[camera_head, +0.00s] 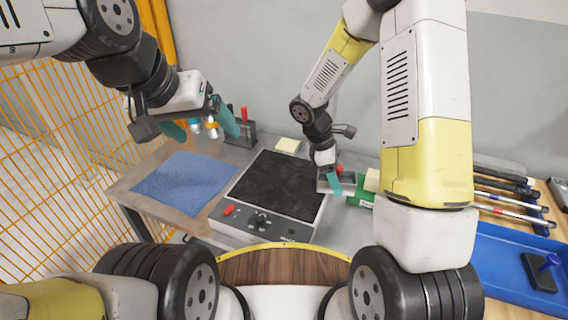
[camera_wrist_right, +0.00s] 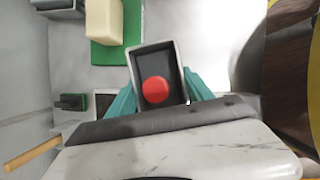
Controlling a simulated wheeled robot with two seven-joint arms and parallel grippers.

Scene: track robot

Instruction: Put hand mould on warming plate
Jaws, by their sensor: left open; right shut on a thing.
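The hand mould (camera_wrist_right: 138,66) is a small grey open-topped rectangular box with a red round piece inside. My right gripper (camera_wrist_right: 160,100) is shut on it, with teal fingers on both sides. In the head view, the mould (camera_head: 347,188) shows beside my right gripper (camera_head: 333,181), partly hidden by a finger, just right of the warming plate. The warming plate (camera_head: 272,183) has a dark flat top and a light front panel with a red switch and a black knob. Its top is bare. My left gripper (camera_head: 203,129) is open and empty above the table's back left.
A blue cloth (camera_head: 185,182) lies left of the plate. A cream block (camera_head: 288,145) sits behind it. A green board (camera_wrist_right: 110,53) with a cream block (camera_wrist_right: 103,22) is near the mould. A blue tray (camera_head: 505,260) and several long-handled tools (camera_head: 510,197) are at right.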

